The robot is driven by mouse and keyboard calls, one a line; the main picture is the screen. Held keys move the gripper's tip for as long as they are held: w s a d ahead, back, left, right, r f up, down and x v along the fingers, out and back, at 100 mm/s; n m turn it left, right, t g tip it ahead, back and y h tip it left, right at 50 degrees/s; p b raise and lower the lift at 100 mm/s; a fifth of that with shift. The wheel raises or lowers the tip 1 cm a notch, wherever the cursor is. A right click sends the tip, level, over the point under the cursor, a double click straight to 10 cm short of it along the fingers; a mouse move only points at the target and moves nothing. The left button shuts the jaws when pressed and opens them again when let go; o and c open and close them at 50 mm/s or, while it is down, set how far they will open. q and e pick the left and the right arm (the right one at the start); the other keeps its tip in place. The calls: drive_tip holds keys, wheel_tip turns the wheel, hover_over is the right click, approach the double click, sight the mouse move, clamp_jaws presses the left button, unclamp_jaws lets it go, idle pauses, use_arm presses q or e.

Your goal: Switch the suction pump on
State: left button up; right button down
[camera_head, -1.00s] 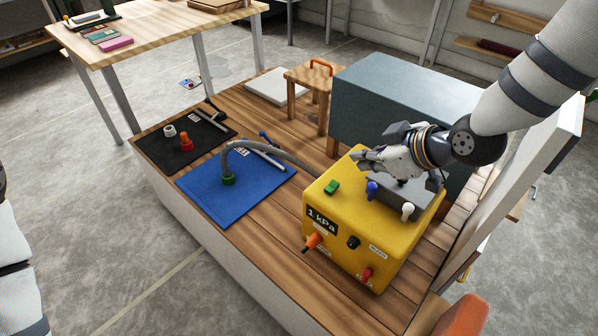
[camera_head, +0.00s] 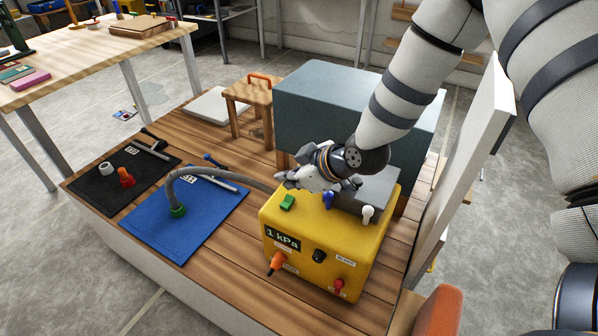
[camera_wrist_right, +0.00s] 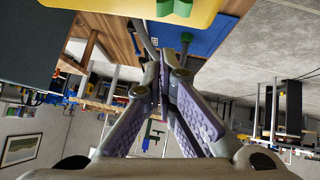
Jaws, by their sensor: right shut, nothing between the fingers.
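The suction pump (camera_head: 310,240) is a yellow box at the front right of the wooden bench, its dark display reading 1 kPa. A green switch (camera_head: 287,202) sits on its top face, towards the left; in the right wrist view it shows at the top edge (camera_wrist_right: 176,8). My right gripper (camera_head: 282,181) is shut and empty, just behind and above the green switch, apparently apart from it. In the wrist view its fingertips (camera_wrist_right: 167,62) meet below the yellow pump body (camera_wrist_right: 205,14). My left gripper is out of view.
The pump also carries a blue knob (camera_head: 328,199), white knob (camera_head: 367,214), orange knob (camera_head: 276,264), black knob (camera_head: 319,256) and red knob (camera_head: 338,286). A grey hose (camera_head: 205,172) arches over a blue mat (camera_head: 222,222). A large blue-grey box (camera_head: 320,105) stands behind.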

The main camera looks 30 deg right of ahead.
sight(290, 204)
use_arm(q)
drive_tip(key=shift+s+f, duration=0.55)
use_arm(e)
drive_tip(key=f, duration=0.4)
drive_tip(key=shift+w+d, duration=0.25)
drive_tip(key=shift+d, duration=0.05)
drive_tip(key=shift+w+d+f+m+y+b, duration=0.2)
drive_tip(key=shift+d+f+m+y+b, duration=0.1)
drive_tip(key=shift+f+b, duration=0.3)
drive_tip(key=shift+d+f+g+y, duration=0.1)
drive_tip(key=shift+f+g+y, duration=0.05)
drive_tip(key=shift+g+y, duration=0.2)
drive_tip(key=shift+s, duration=0.1)
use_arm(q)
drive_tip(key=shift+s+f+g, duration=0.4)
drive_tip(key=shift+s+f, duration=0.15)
use_arm(e)
drive_tip(key=shift+s+a, duration=0.1)
drive_tip(key=shift+a, duration=0.1)
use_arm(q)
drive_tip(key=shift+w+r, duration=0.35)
use_arm(e)
drive_tip(key=shift+s+a, duration=0.4)
drive_tip(key=shift+a, duration=0.25)
